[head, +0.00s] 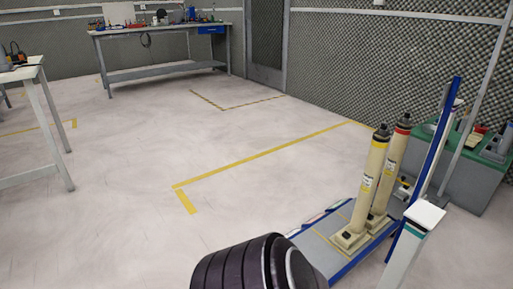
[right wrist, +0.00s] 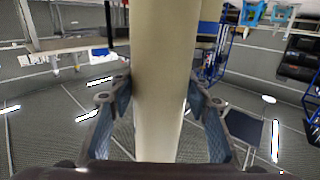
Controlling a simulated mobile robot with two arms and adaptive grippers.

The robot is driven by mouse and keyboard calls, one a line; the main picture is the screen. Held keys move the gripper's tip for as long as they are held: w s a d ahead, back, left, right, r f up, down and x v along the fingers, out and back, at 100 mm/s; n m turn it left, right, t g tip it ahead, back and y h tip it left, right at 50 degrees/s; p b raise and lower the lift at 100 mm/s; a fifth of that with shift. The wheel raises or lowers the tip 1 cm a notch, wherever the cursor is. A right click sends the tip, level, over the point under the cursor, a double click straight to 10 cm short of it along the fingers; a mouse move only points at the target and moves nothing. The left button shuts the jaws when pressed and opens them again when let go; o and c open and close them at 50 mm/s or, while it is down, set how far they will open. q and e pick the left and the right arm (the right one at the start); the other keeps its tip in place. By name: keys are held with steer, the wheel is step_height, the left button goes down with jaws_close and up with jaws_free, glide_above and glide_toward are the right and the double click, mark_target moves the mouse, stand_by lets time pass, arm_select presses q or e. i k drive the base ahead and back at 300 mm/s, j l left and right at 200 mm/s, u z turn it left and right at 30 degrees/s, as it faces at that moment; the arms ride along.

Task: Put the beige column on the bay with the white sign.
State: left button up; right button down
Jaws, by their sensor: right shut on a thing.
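A beige column (right wrist: 166,50) stands between the two fingers of my right gripper (right wrist: 160,98) in the right wrist view. The gripper is shut on it, and the column's ends are out of that view. In the head view two beige columns stand upright on a grey platform with blue edges (head: 322,246). One has a yellow band (head: 372,170), the other a red band (head: 394,158). Small coloured plates (head: 314,217) line the platform's left edge. I cannot make out a white sign among them. My left gripper is not in view.
A blue post (head: 438,140) and a white-topped post (head: 424,217) rise beside the platform. A green and grey bench with items (head: 470,175) stands against the right wall. Workbenches (head: 160,35) are at the back and left. The floor (head: 130,170) between is clear, with yellow lines.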

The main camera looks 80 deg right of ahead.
mark_target(318, 254)
steer(key=i+l, duration=0.15)
steer(key=l, duration=0.25)
steer(key=i+l, duration=0.15)
steer(key=l, duration=0.2)
steer(key=i+l, duration=0.2)
steer(key=l, duration=0.2)
steer(key=i+l, duration=0.15)
steer(key=l, duration=0.25)
steer(key=i+l, duration=0.15)
steer(key=l, duration=0.2)
steer(key=i+l, duration=0.15)
steer(key=l, duration=0.25)
steer(key=i+l, duration=0.2)
steer(key=l, duration=0.2)
steer(key=l+z, duration=0.1)
steer(key=z, duration=4.05)
